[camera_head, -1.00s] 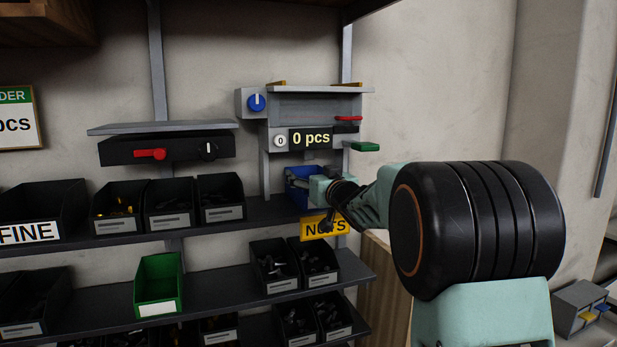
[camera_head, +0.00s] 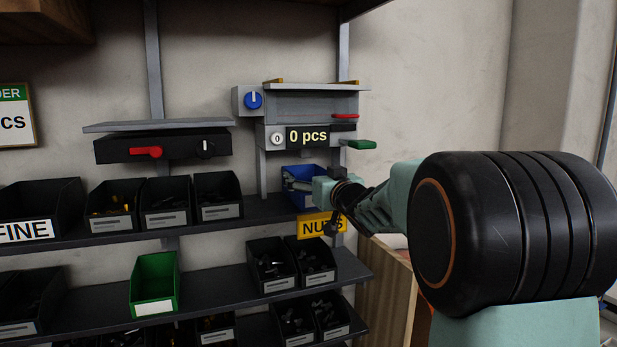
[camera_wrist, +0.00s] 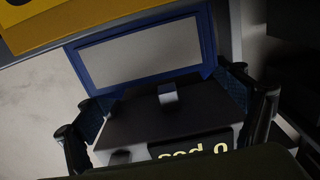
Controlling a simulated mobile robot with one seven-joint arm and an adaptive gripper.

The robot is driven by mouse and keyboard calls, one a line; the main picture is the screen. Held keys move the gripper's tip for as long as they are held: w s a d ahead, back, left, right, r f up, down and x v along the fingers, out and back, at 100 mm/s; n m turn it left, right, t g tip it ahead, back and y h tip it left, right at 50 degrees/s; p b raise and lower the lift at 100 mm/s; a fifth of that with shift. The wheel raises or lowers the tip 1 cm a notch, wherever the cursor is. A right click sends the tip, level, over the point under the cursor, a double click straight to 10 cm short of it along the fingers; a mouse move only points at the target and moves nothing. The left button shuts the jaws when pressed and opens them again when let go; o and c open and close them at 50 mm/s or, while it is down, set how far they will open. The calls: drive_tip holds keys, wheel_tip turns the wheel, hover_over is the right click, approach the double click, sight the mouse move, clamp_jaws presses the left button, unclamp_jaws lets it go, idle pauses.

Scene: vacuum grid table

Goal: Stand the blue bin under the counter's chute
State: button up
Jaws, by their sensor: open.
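The blue bin (camera_head: 302,171) stands on the upper shelf beneath the counter (camera_head: 308,108), between its legs, with my gripper (camera_head: 298,186) at its front. In the wrist view, the blue bin's frame (camera_wrist: 210,38) surrounds a pale panel, and the fingers of my gripper (camera_wrist: 166,112) are spread apart on either side of the bin. I cannot tell whether they touch it. The counter's display (camera_wrist: 195,147) appears upside down there and in the head view reads "0 pcs". The chute's mouth is not clearly visible, so exact alignment cannot be told.
A yellow NUTS sign (camera_head: 322,224) hangs on the shelf edge below the bin. Black bins (camera_head: 165,203) stand to the left on the same shelf. A green bin (camera_head: 154,283) and more black bins are on the shelf below.

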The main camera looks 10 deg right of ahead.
drive_tip(key=s+d+b, duration=0.1)
drive_tip(key=s, duration=0.7)
drive_tip(key=shift+d, duration=0.35)
drive_tip(key=shift+s, duration=0.1)
